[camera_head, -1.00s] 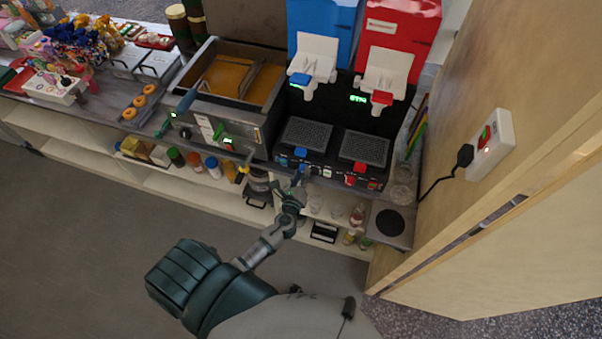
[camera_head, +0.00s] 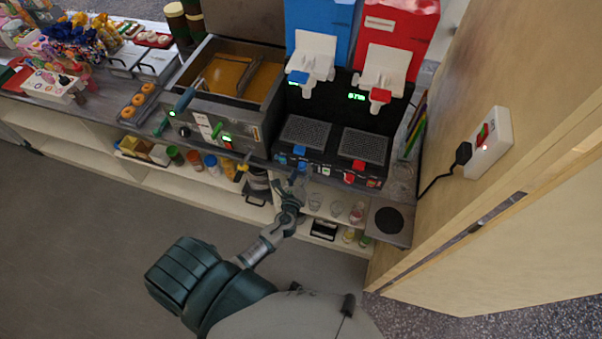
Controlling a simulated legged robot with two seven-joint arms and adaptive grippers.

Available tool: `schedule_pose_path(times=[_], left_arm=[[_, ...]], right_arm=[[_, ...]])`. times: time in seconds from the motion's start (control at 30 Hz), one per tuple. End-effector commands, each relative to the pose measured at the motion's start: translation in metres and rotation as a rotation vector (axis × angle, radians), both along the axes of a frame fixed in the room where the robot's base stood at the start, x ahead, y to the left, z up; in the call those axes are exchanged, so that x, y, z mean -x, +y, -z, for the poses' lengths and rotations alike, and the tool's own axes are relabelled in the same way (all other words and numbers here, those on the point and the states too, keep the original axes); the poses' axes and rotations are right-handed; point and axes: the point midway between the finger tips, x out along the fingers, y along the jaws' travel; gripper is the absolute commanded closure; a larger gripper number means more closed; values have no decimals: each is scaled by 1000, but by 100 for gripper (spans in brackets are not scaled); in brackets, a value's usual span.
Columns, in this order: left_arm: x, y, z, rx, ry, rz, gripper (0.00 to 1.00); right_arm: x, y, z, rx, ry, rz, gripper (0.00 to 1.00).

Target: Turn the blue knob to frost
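The slush machine has a blue tank (camera_head: 319,30) and a red tank (camera_head: 398,30) above a black base. A blue knob (camera_head: 300,151) sits on the base's front panel, below the left drip grid (camera_head: 305,131). A red knob (camera_head: 358,165) sits to its right. The frost marking is too small to read. My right gripper is out of view.
A fryer (camera_head: 228,95) with a control panel stands left of the machine. A shelf of jars and glasses (camera_head: 315,202) lies under the counter, near my gripper. A wooden wall (camera_head: 540,90) with a switch box (camera_head: 488,143) closes the right side.

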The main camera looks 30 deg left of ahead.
Motion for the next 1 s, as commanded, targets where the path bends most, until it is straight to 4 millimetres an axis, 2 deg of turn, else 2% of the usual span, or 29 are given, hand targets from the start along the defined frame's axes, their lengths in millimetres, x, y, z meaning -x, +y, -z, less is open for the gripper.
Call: schedule_pose_path(times=[0.17, 0.27, 0.5, 0.7, 0.83, 1.0], left_arm=[[3, -1, -2, -1, -2, 0, 40], [15, -5, -2, 0, -1, 1, 40], [66, -21, -7, 1, 3, 1, 40], [100, -31, -10, 1, 2, 0, 40], [110, -34, -12, 1, 1, 1, 40], [114, -35, -12, 0, 1, 1, 40]], right_arm=[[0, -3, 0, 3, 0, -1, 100], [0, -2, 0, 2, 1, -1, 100], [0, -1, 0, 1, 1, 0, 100], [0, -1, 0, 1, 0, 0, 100], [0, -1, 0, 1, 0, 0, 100], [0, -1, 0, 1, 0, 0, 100]])
